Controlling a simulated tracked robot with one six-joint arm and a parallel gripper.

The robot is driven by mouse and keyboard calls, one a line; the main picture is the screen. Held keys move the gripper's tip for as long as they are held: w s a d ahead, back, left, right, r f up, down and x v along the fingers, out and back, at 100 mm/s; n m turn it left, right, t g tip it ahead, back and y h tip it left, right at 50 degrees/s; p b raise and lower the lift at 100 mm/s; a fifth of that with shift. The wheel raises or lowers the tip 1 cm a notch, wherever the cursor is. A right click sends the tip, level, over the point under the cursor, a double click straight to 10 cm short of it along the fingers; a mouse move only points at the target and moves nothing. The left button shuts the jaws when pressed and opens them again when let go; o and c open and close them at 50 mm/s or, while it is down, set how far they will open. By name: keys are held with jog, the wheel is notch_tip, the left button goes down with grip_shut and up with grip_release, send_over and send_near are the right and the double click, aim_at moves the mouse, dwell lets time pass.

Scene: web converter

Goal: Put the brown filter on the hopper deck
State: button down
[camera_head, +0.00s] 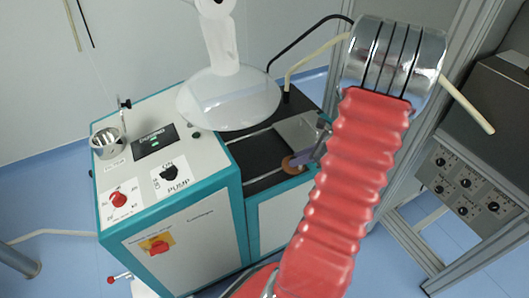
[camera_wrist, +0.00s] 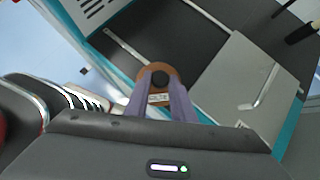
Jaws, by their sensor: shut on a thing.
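The brown filter (camera_wrist: 144,72) is a small round brown disc with a dark centre. It sits between the two purple fingers of my gripper (camera_wrist: 159,86), which is shut on it. In the head view the filter (camera_head: 291,166) shows as an orange-brown disc at the gripper's tip (camera_head: 303,160), over the dark deck of the teal-and-white machine. I cannot tell whether it touches the surface. The dark deck (camera_head: 254,153) also shows in the wrist view (camera_wrist: 190,30); no label marks it as the hopper deck. My red ribbed arm hides part of its right side.
A grey metal plate (camera_wrist: 243,85) lies on the deck to the right. The machine's white control panel (camera_head: 197,146) has a metal cup (camera_head: 106,143) and a pump knob (camera_head: 169,173). A grey control box (camera_head: 468,178) stands right.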

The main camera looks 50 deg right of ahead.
jog(key=w+a, duration=0.1)
jog(key=w, duration=0.3)
jog(key=w+a, duration=0.1)
jog(key=w, duration=0.2)
jog(key=w+a, duration=0.1)
jog(key=w, duration=0.3)
jog(key=shift+w+a, duration=0.15)
jog(key=shift+w, duration=0.15)
jog(key=shift+w, duration=0.1)
jog(key=shift+w+a, duration=0.15)
jog(key=shift+w, duration=0.15)
jog(key=shift+f, duration=1.75)
jog(key=c, duration=1.5)
grip_release()
